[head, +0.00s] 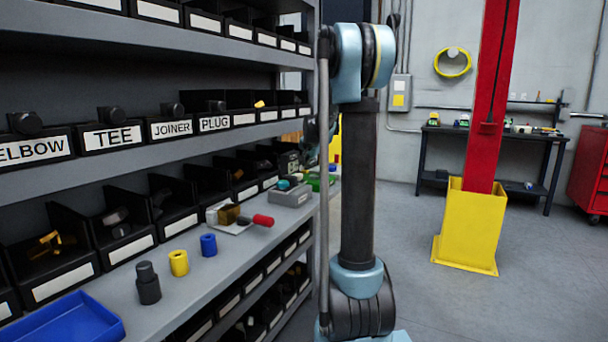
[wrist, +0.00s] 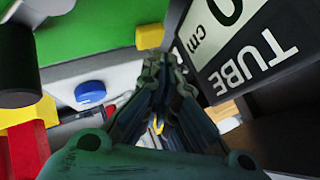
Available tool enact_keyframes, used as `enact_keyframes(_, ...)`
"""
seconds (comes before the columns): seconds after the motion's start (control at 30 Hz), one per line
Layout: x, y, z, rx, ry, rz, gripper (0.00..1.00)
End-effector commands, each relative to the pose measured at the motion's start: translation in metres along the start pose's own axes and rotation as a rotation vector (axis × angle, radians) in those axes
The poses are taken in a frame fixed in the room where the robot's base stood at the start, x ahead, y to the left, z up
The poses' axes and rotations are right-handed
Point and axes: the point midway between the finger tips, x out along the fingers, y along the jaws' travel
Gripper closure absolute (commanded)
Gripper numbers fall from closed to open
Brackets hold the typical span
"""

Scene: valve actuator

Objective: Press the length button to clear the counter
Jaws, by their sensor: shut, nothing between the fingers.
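In the wrist view my gripper (wrist: 163,62) is shut and empty, its fingertips close together. A round blue button (wrist: 90,92) sits on a white face below a green surface (wrist: 95,52), to the left of my fingers and apart from them. I cannot read a label on it, so I cannot tell whether it is the length button. A dark sign (wrist: 250,45) reading "TUBE" and "cm" with a partly cut-off digit stands to the right of my fingertips. In the head view my gripper is hidden behind the arm.
The head view shows shelves of black bins (head: 45,262). Open floor lies right.

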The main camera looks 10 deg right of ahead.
Motion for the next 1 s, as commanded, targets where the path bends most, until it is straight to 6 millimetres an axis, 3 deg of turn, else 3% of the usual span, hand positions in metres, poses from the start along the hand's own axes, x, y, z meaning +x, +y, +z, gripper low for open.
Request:
enact_keyframes(0.37,-0.002,-0.001,-0.001,0.000,0.000,0.000,1.00)
enact_keyframes(1.0,-0.034,-0.025,-0.025,0.000,0.000,0.000,1.00)
